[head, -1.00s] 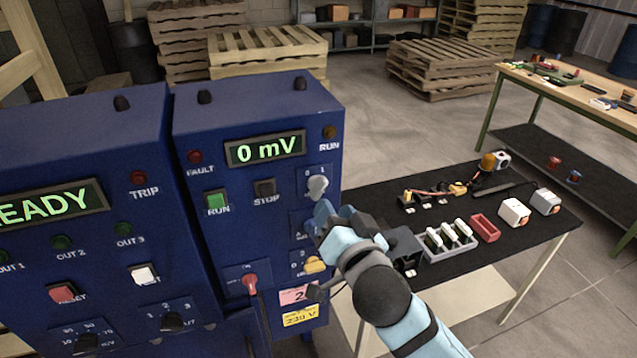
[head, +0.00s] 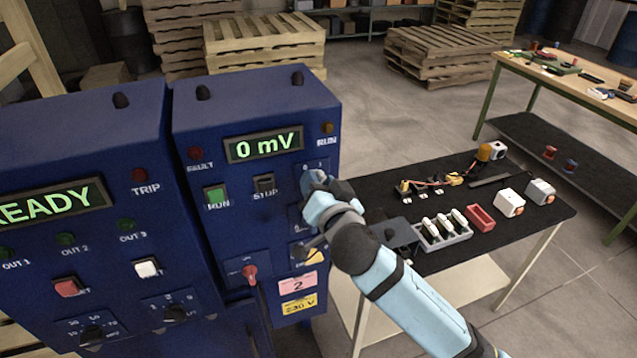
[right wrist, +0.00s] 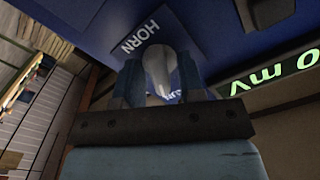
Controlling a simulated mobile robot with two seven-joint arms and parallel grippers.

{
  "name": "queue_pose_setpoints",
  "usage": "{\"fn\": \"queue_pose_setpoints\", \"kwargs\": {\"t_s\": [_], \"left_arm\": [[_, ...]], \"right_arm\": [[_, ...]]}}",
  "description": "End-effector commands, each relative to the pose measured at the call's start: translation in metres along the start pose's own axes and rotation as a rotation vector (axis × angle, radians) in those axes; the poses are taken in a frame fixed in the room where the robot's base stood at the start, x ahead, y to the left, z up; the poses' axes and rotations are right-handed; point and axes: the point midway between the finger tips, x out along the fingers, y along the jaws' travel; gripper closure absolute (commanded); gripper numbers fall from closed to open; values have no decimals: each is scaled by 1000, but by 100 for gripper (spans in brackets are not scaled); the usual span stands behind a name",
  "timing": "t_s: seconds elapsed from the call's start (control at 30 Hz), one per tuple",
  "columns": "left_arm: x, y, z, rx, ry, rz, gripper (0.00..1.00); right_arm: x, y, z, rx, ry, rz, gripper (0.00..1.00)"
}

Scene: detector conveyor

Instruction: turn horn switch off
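The horn switch is a pale grey knob (right wrist: 160,70) on the blue cabinet (head: 250,105). In the right wrist view it stands between my right gripper's two fingers (right wrist: 162,88), beside the white HORN label (right wrist: 140,38). The fingers flank the knob closely; whether they press on it I cannot tell. In the head view my right gripper (head: 318,185) is at the upper right of the cabinet front and hides the knob and most of its plate. The knob's pointing direction cannot be read clearly. My left gripper is not in view.
The cabinet display (head: 264,147) reads 0 mV. Below it are a green RUN button (head: 215,197), a STOP button (head: 264,185) and a red switch (head: 250,273). A black-topped table (head: 400,300) with small parts stands to the right, under my right arm.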

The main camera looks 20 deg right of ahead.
Motion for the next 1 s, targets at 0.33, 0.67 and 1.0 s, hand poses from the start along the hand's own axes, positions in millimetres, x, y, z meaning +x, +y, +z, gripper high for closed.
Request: {"fn": "queue_pose_setpoints", "kwargs": {"t_s": [0.33,0.67,1.0], "left_arm": [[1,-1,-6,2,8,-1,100],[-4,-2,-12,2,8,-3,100],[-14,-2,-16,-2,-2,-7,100]], "right_arm": [[0,0,0,-71,-1,1,88],[0,-1,-1,-324,0,1,88],[0,-2,-1,-646,-1,2,88]]}}
